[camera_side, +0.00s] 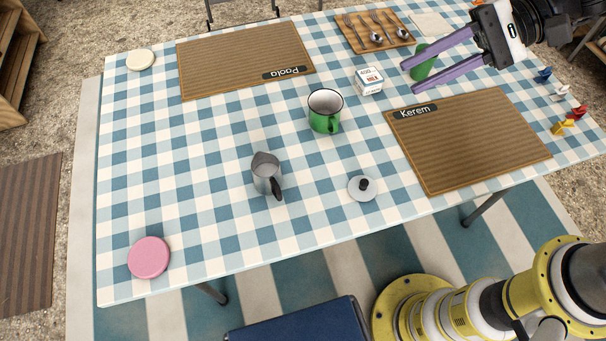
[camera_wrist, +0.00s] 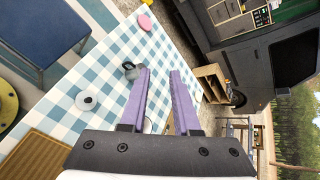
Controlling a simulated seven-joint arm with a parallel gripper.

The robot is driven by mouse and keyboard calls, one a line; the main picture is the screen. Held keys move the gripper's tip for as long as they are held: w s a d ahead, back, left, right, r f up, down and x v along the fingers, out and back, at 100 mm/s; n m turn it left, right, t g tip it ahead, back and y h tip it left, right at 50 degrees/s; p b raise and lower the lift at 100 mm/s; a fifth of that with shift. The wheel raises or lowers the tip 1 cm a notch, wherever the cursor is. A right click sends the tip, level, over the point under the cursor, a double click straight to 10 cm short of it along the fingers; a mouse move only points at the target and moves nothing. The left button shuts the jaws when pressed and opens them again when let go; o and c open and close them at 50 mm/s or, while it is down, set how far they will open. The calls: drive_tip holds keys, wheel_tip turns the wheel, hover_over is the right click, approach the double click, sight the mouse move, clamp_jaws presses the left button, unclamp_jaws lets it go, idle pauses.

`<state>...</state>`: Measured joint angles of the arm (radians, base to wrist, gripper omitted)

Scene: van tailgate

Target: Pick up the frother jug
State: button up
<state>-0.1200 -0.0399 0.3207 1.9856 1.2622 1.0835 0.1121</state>
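The frother jug (camera_side: 267,175) is a grey metal jug with a dark handle. It stands upright on the checked table (camera_side: 215,215), near the middle, in the side view. It also shows small in the wrist view, the jug (camera_wrist: 131,71) lying left of my fingers. My gripper (camera_side: 408,78) has two long purple fingers and is at the upper right of the side view, well away from the jug. The fingers are spread apart. In the wrist view nothing shows between the fingertips of my gripper (camera_wrist: 158,72) but table and background.
A green mug (camera_side: 324,121) stands behind the jug. A lid with a black knob (camera_side: 362,187) lies to its right. A pink disc (camera_side: 149,257) lies front left. The table left of the jug is clear.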

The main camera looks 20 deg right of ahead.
drive_tip(key=w+a+f+m+y, duration=0.2)
drive_tip(key=w+a+f+m, duration=0.4)
drive_tip(key=f, duration=0.4)
drive_tip(key=m+g, duration=0.1)
drive_tip(key=m, duration=0.2)
approach(280, 198)
drive_tip(key=shift+h, duration=0.3)
drive_tip(key=x, duration=0.4)
drive_tip(key=shift+w+a, duration=0.1)
drive_tip(key=shift+w, duration=0.1)
drive_tip(key=shift+x, duration=3.05)
drive_tip(key=shift+w, duration=0.1)
clamp_jaws()
drive_tip(key=shift+f, duration=0.1)
